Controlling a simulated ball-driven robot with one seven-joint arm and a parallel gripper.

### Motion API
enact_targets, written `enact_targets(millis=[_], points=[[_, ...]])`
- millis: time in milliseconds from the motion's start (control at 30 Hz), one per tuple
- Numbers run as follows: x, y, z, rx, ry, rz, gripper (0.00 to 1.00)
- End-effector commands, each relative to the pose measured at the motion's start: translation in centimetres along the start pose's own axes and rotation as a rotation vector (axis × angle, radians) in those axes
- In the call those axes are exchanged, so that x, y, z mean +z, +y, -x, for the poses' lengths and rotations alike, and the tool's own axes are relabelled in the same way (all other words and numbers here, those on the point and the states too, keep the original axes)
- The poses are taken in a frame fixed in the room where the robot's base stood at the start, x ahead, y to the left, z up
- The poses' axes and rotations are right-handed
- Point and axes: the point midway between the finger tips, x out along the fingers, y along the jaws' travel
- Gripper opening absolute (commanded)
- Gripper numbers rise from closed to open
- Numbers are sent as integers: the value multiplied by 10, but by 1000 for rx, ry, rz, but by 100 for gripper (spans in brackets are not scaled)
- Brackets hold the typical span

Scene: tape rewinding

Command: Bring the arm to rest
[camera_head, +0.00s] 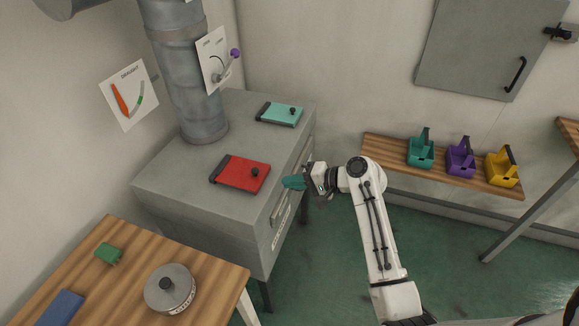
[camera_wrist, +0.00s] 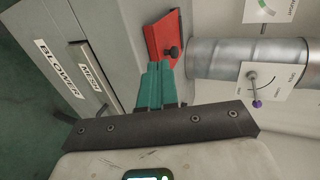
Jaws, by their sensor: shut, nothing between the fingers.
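My gripper (camera_head: 293,182) is at the end of my white arm, which reaches out from the lower right of the head view. Its teal fingers are shut together with nothing between them. They are beside the upper right edge of the grey cabinet (camera_head: 200,222), and I cannot tell whether they touch it. In the wrist view the teal fingers (camera_wrist: 155,86) point up the picture, towards the red plate (camera_wrist: 163,38) with a black knob. The cabinet's side with the labels BLOWER and MESH (camera_wrist: 92,73) lies to their left.
The red plate (camera_head: 243,173) and a teal plate (camera_head: 280,114) lie on the cabinet top near a metal pipe (camera_head: 190,90). A wooden table (camera_head: 130,265) with a round grey tin (camera_head: 170,290) is at lower left. A shelf (camera_head: 385,152) holds coloured holders. Green floor lies open right of my arm.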

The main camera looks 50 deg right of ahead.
Motion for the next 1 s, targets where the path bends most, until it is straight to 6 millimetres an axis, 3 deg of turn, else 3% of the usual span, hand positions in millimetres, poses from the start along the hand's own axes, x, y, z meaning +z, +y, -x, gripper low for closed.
enact_targets(millis=[300, 367, 467, 567, 667, 800, 900, 1000], points=[[1, -3, 1, -1, 2, 3, 0], [10, 2, -2, 20, -10, 21, 0], [43, 22, -11, 107, -60, 96, 0], [96, 56, -15, 254, -146, 234, 0], [154, 95, -3, 435, -256, 421, 0], [217, 138, 42, 687, -417, 705, 0], [239, 154, 79, 828, -502, 867, 0], [248, 160, 107, 923, -556, 978, 0]])
